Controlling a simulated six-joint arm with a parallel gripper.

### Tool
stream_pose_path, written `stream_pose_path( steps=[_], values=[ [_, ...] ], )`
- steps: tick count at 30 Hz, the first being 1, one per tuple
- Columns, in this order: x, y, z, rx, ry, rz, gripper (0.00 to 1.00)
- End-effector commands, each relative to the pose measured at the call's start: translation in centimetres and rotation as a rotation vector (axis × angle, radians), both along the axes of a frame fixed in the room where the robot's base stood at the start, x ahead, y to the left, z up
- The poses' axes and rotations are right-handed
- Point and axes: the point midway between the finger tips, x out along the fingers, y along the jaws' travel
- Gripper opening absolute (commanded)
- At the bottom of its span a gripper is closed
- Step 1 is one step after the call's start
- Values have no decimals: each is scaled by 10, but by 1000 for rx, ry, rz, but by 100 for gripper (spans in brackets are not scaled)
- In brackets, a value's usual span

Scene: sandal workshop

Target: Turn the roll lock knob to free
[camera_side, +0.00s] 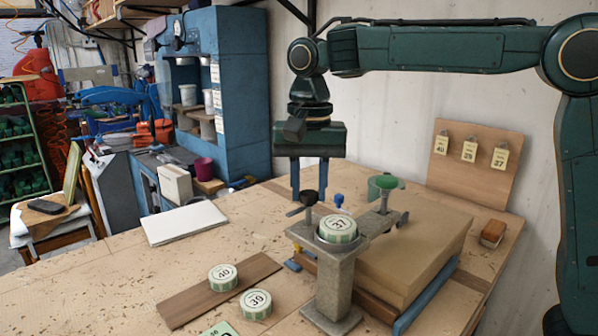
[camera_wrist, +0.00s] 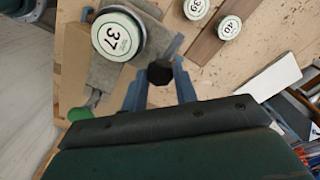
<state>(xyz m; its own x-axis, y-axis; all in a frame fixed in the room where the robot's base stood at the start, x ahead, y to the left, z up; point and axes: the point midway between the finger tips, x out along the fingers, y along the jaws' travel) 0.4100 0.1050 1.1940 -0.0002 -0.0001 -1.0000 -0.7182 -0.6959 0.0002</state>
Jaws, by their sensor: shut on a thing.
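My gripper (camera_side: 309,196) points straight down over the left side of a grey metal stand (camera_side: 335,285). Its blue fingers are shut on a black knob (camera_side: 309,198) on an upright screw at the stand's left edge. In the wrist view the black knob (camera_wrist: 160,72) sits between the fingertips. A round tin marked 37 (camera_side: 338,229) rests on top of the stand, just right of the knob; it also shows in the wrist view (camera_wrist: 117,36). A green knob (camera_side: 387,182) stands on the right side of the stand, clear of my gripper. No lock marking is readable.
Tins marked 40 (camera_side: 222,277) and 39 (camera_side: 256,304) are at the front left, by a brown wooden strip (camera_side: 190,303). A tan block (camera_side: 420,245) lies behind the stand. A board with numbered tags (camera_side: 468,165) stands at the back.

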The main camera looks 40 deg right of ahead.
Motion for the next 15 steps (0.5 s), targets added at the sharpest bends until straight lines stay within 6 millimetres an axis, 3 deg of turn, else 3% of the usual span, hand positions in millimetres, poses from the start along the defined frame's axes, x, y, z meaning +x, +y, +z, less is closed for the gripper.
stream_pose_path(
  steps=[4, 5, 8, 15],
  values=[
    [1, 0, 2, 2, -6, -3, 6],
    [1, 0, 2, 2, -6, -3, 32],
    [1, 0, 1, 1, -6, -2, 50],
    [0, 0, 1, 1, -2, 0, 50]
  ],
)
